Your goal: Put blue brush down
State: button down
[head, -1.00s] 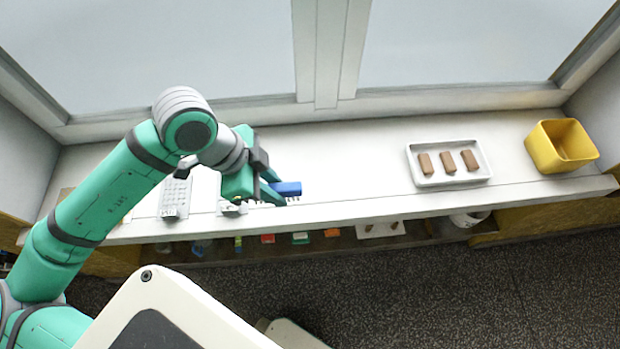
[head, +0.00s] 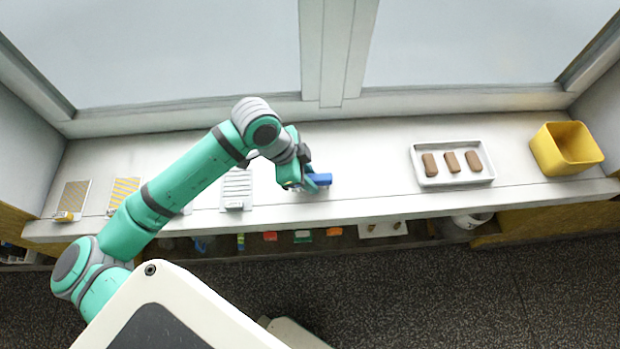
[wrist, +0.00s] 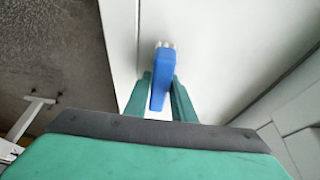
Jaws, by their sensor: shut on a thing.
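The blue brush (head: 320,180) is held at the end of my arm, over the white counter (head: 370,168) near its front edge. In the wrist view the brush (wrist: 160,82) lies between the two green fingers, with pale bristles at its far end. My gripper (head: 310,181) is shut on the brush; it also shows in the wrist view (wrist: 160,100). Whether the brush touches the counter I cannot tell.
A white tray (head: 453,184) with brown bars stands to the right, and a yellow bin (head: 567,148) at the far right. A shelf below the front edge holds small coloured items. Counter between gripper and tray is clear.

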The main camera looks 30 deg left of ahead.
jog(key=shift+f, duration=0.4)
jog(key=shift+f, duration=0.1)
jog(key=c, duration=1.5)
grip_release()
jog(key=shift+a+r, duration=0.1)
jog(key=shift+r, duration=0.25)
jog(key=v, duration=1.1)
jog(key=shift+s+r, duration=0.1)
jog(key=shift+r, duration=0.2)
